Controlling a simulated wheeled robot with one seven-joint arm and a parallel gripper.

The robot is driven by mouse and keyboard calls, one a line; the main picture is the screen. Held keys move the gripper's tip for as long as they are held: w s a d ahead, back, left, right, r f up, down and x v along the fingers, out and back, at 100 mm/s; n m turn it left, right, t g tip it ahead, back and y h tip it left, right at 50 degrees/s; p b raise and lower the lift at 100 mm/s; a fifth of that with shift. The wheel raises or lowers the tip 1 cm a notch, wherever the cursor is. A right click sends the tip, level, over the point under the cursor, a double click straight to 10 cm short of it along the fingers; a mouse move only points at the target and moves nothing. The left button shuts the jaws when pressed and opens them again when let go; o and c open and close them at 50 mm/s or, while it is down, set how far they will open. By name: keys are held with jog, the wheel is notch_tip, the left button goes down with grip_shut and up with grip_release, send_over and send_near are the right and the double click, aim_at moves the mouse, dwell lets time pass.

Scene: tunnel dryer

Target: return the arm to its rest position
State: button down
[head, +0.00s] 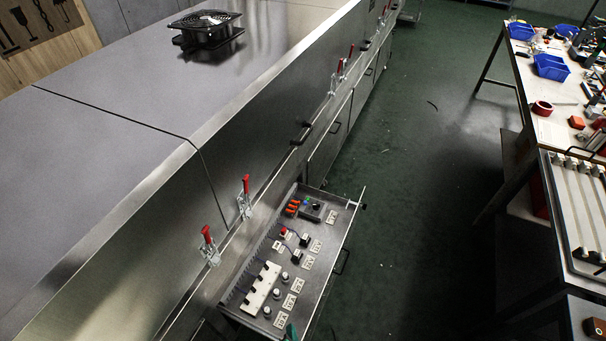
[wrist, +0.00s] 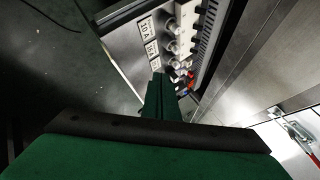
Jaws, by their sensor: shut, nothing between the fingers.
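My gripper (wrist: 159,80) is green and its fingers are shut with nothing between them. In the wrist view the fingers point toward the open drawer (wrist: 118,47), near its labels and round knobs. In the head view only a small green part of my gripper (head: 291,331) shows at the bottom edge, over the near end of the drawer (head: 330,258). Most of my arm is out of view. I cannot tell whether the fingertips touch anything in the drawer.
The drawer juts from the steel dryer (head: 120,150) into the aisle. Red-handled clamps (head: 244,195) line the dryer's side, and a black fan (head: 207,30) sits on top. A cluttered workbench (head: 540,75) stands at right. The green floor (head: 430,120) between is clear.

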jog(key=s+d+r+n+t, duration=0.1)
jog(key=s+r+n+t, duration=0.1)
jog(key=s+r, duration=0.3)
jog(key=s+d+r+n+t, duration=0.1)
jog(key=s+r+n, duration=0.4)
jog(key=r, duration=0.7)
jog(key=s+d+r+n+t+h, duration=0.1)
jog(key=s+r+n+t, duration=0.2)
jog(key=r, duration=0.6)
jog(key=shift+s+d+r, duration=0.3)
jog(key=shift+s+r, duration=0.05)
jog(key=shift+s, duration=0.75)
jog(key=shift+s+a+n, duration=0.1)
jog(key=shift+a+n, duration=0.05)
jog(key=shift+n, duration=0.15)
